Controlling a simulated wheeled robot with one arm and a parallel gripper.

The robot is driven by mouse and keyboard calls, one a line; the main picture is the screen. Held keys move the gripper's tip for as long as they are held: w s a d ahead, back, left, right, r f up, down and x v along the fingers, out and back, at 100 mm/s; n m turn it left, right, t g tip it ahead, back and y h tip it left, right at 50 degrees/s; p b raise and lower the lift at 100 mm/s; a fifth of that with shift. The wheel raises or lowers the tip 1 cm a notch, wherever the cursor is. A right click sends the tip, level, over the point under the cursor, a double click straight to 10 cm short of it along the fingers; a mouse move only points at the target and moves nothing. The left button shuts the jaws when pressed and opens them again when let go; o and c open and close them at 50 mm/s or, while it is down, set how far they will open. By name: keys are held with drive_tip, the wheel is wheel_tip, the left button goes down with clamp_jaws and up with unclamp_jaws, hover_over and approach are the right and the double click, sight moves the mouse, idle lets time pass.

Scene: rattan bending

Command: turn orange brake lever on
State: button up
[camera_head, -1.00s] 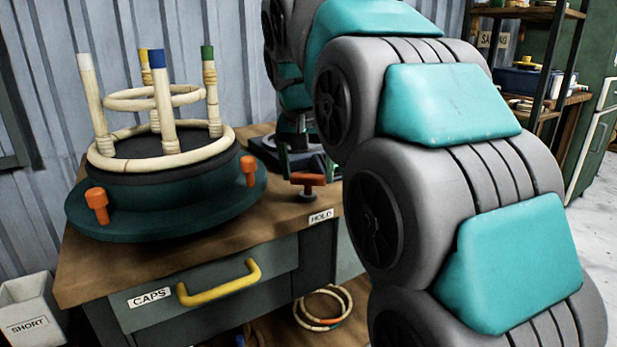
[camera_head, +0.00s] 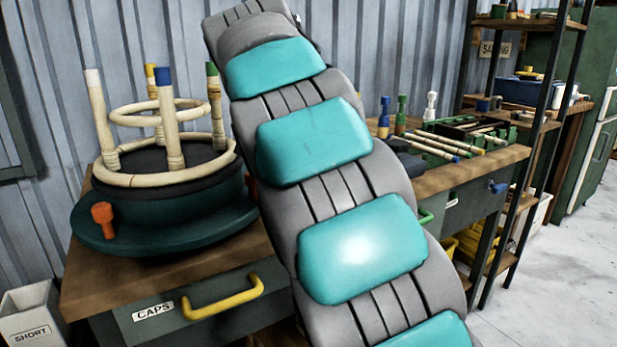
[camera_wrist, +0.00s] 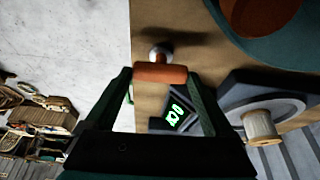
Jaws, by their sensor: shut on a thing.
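The orange brake lever (camera_wrist: 152,71) shows in the wrist view as a short orange crossbar on a metal post, above the wooden bench top. My gripper (camera_wrist: 161,76) has its two dark green fingers on either side of the crossbar, shut on it. In the head view the lever and my gripper are hidden behind my arm. The turntable (camera_head: 88,234) stands at the left of the bench and carries a rattan frame (camera_head: 172,130) with posts and rings.
An orange knob (camera_head: 103,217) stands on the turntable's rim. A dark device with green lit digits (camera_wrist: 175,115) sits close to my gripper, beside a pale spool (camera_wrist: 259,125). A drawer with a yellow handle (camera_head: 222,300) is below. Open floor (camera_head: 540,290) lies at the right.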

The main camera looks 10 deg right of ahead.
drive_tip(key=shift+m, duration=0.4)
drive_tip(key=o, duration=1.1)
drive_tip(key=shift+p, duration=0.3)
